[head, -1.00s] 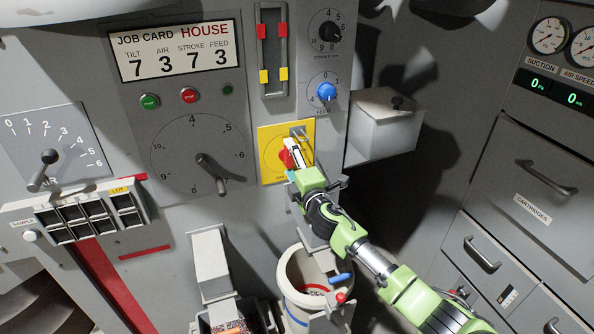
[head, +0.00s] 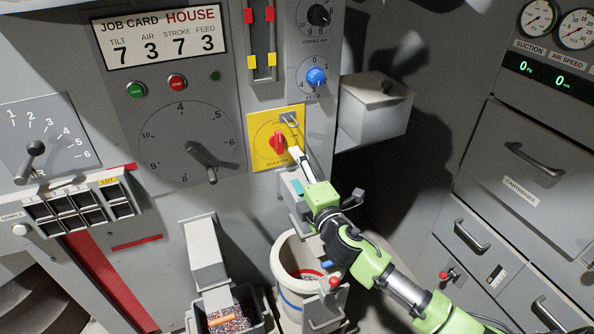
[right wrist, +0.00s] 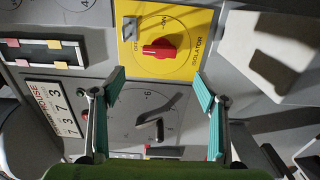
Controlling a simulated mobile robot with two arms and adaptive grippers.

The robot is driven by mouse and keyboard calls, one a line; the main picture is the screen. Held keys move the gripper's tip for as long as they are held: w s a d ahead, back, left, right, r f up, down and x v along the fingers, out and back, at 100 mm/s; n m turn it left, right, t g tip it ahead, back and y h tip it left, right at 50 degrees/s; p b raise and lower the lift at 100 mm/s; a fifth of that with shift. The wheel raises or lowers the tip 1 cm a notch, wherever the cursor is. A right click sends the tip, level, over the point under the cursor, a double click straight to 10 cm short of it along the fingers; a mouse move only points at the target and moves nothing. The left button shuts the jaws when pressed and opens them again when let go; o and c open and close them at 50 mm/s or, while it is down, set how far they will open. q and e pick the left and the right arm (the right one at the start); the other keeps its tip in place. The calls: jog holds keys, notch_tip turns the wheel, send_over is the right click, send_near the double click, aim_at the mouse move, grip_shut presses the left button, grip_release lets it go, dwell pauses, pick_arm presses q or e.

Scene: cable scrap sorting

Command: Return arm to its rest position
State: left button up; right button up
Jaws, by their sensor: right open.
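My right arm comes in from the lower right in the head view. Its gripper (head: 299,168) is open and empty, just below and to the right of the red isolator knob (head: 278,143), with a visible gap between them. In the right wrist view the two teal-padded fingers (right wrist: 160,98) stand wide apart with nothing between them. The red knob (right wrist: 159,50) sits on the yellow isolator plate (right wrist: 192,27) beyond the fingertips. A grey hasp or padlock (head: 290,120) is at the plate's upper right corner. My left gripper is not in view.
A white bucket (head: 279,262) stands below my right gripper. A grey box (head: 372,130) juts from the wall to the right. A large dial lever (head: 202,160), a sample rack (head: 75,210) and a tray of scrap (head: 258,322) are to the left. Drawers with handles (head: 472,237) line the right side.

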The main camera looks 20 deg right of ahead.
jog(key=s+d+f+m+g+h, duration=0.1)
jog(key=s+f+m+g+h, duration=0.2)
jog(key=s+f+m+g, duration=0.9)
jog(key=s+a+f+m+g+y, duration=0.1)
jog(key=s+f+m, duration=0.15)
jog(key=s, duration=0.65)
jog(key=s+a+f+m+g+y, duration=0.1)
jog(key=s+a+f, duration=0.15)
jog(key=s, duration=0.65)
jog(key=s+f+m+g+y, duration=0.1)
jog(key=s+f, duration=0.2)
jog(key=s, duration=0.7)
notch_tip(320, 180, down, 24)
jog(key=s+d+f+g, duration=0.2)
jog(key=s+f, duration=1.6)
jog(key=shift+d+h, duration=0.3)
jog(key=shift+d, duration=0.1)
